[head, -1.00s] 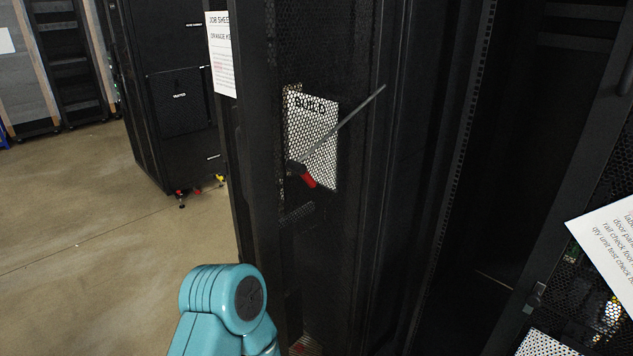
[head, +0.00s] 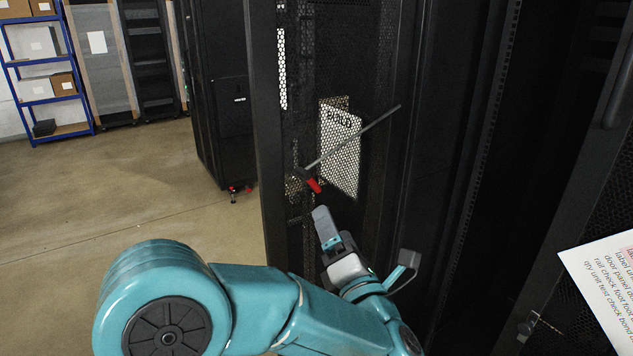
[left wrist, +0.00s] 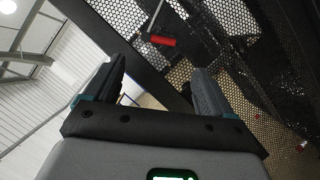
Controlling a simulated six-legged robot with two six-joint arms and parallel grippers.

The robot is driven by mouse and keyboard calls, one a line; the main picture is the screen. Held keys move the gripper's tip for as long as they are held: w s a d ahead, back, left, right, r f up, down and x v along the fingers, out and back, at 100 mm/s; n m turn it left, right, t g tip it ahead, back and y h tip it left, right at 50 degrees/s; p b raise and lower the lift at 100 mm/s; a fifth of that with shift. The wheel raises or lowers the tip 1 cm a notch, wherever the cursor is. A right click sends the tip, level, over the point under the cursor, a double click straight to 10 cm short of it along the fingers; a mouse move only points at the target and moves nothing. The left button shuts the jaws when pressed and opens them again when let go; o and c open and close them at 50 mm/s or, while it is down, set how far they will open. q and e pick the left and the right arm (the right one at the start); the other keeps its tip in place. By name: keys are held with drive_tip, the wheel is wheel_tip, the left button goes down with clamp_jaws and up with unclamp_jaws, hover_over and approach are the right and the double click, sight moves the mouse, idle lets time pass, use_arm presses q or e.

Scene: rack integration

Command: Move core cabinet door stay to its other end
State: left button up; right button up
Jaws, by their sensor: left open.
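The door stay is a thin grey rod (head: 358,134) with a red grip (head: 313,185) at its lower left end. It slants up to the right across the dark mesh door (head: 378,60) of the core cabinet. My left gripper (head: 365,236) is open and empty, below the red grip and apart from it. In the left wrist view the red grip (left wrist: 162,41) shows just beyond the gap between my open fingers (left wrist: 160,72), with part of the rod (left wrist: 154,16) above it. My right gripper is not in view.
A white sheet (head: 341,160) marked BUILD shows by the mesh. Another printed sheet (head: 603,285) is at the lower right. A dark rack (head: 222,110) and a blue shelf (head: 46,72) with boxes stand behind. The floor (head: 90,215) at the left is clear.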

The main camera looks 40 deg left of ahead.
sight(314, 185)
use_arm(q)
drive_tip(key=p+x, duration=0.4)
drive_tip(key=x, duration=0.7)
drive_tip(key=shift+w+a+r, duration=0.1)
drive_tip(key=shift+w+a, duration=0.05)
drive_tip(key=shift+a, duration=0.2)
drive_tip(key=shift+w+a, duration=0.15)
drive_tip(key=shift+w, duration=0.15)
drive_tip(key=shift+s, duration=0.15)
drive_tip(key=c, duration=0.9)
